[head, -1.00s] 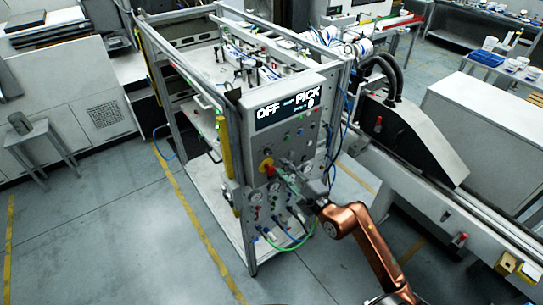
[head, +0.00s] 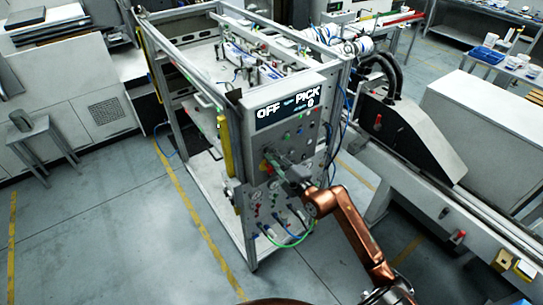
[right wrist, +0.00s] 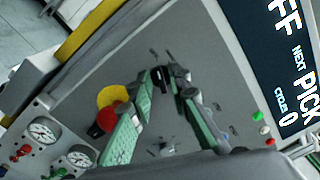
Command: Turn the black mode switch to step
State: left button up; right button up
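The grey control panel (head: 290,139) stands upright on the front of the machine frame. A small black part that looks like the mode switch (right wrist: 160,74) sits on the panel face in the right wrist view. My right gripper (right wrist: 161,82) points at the panel, its green-padded fingers apart on either side of that black part. Contact with it cannot be told. In the head view, my right gripper (head: 276,161) covers the switch. The display (head: 287,105) reads OFF at left and PICK at right. My left gripper is not in view.
A red mushroom button on a yellow base (right wrist: 112,106) sits close beside the left finger. Gauges (right wrist: 42,132) and small valves lie lower on the panel. A green hose (head: 287,244) loops below. Grey floor (head: 130,235) is open in front and left.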

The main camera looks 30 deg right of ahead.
grip_shut()
jog(key=shift+m, duration=0.4)
jog(key=m+p, duration=0.1)
jog(key=m, duration=0.1)
jog(key=shift+r+m, duration=0.1)
jog(key=shift+m, duration=0.2)
jog(key=m+p, duration=0.2)
jog(key=m, duration=0.1)
jog(key=shift+r+m, duration=0.1)
jog(key=shift+m, duration=0.3)
jog(key=m+p, duration=0.4)
jog(key=m, duration=0.1)
jog(key=shift+d, duration=0.15)
jog(key=m+p, duration=0.2)
jog(key=m, duration=0.1)
jog(key=shift+m, duration=0.3)
jog(key=shift+d+m+p, duration=0.1)
jog(key=shift+m+p, duration=0.7)
jog(key=shift+m, duration=0.1)
